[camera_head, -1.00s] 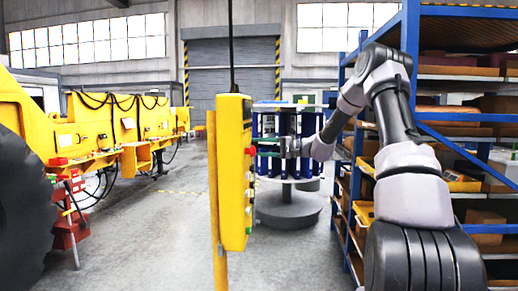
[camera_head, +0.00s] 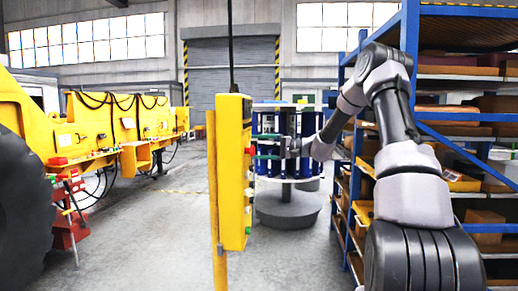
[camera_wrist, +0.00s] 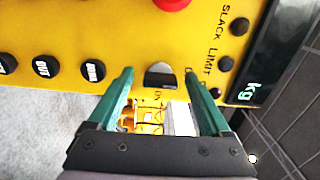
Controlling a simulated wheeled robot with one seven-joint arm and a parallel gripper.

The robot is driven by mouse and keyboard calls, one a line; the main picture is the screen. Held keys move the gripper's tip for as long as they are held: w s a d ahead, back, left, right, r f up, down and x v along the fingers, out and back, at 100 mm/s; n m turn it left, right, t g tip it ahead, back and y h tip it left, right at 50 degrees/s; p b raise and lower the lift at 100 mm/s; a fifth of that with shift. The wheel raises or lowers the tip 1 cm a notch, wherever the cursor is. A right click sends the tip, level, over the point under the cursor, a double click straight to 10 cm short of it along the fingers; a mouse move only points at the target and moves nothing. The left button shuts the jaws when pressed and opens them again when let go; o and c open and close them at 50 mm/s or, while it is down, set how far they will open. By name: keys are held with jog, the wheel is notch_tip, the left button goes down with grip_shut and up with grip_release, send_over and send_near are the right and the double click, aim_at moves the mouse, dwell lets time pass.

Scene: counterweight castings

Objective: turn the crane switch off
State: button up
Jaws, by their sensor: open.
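The yellow crane pendant (camera_head: 232,172) hangs upright in the middle of the head view, its control face turned right toward my arm. In the wrist view its yellow face (camera_wrist: 125,30) fills the top. A small black and grey rocker switch (camera_wrist: 161,75) sits near the panel's lower edge; its lettering is partly hidden and I cannot tell its position. My gripper (camera_wrist: 159,76) is open and empty, its teal fingertips on either side of the switch in the picture. Contact cannot be told. My gripper also shows right of the pendant in the head view (camera_head: 258,149).
Black push buttons (camera_wrist: 93,70) lie left of the switch. A red button (camera_wrist: 172,3) is above, and a kg display (camera_wrist: 262,60) is at right. A blue shelf rack (camera_head: 410,60) stands close at right. A round carousel (camera_head: 290,207) stands behind my gripper.

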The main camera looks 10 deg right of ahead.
jog(key=v, duration=1)
jog(key=shift+s+d, duration=0.15)
jog(key=shift+d, duration=0.25)
jog(key=s+a+r+n+g+h, duration=0.1)
jog(key=s+a+r+g+h, duration=0.1)
jog(key=s+a+h, duration=0.45)
jog(key=s+a+r+g+h, duration=0.1)
jog(key=s+a+g+h, duration=0.15)
jog(key=s, duration=0.75)
jog(key=s+d+r+m+t+h, duration=0.1)
jog(key=s+d+t+h, duration=0.1)
jog(key=s, duration=0.8)
jog(key=s+d+r+t+h, duration=0.2)
jog(key=s+t+h, duration=0.2)
jog(key=s, duration=0.6)
jog(key=shift+d+r+m, duration=0.25)
jog(key=shift+r+m, duration=0.1)
jog(key=shift+m, duration=0.05)
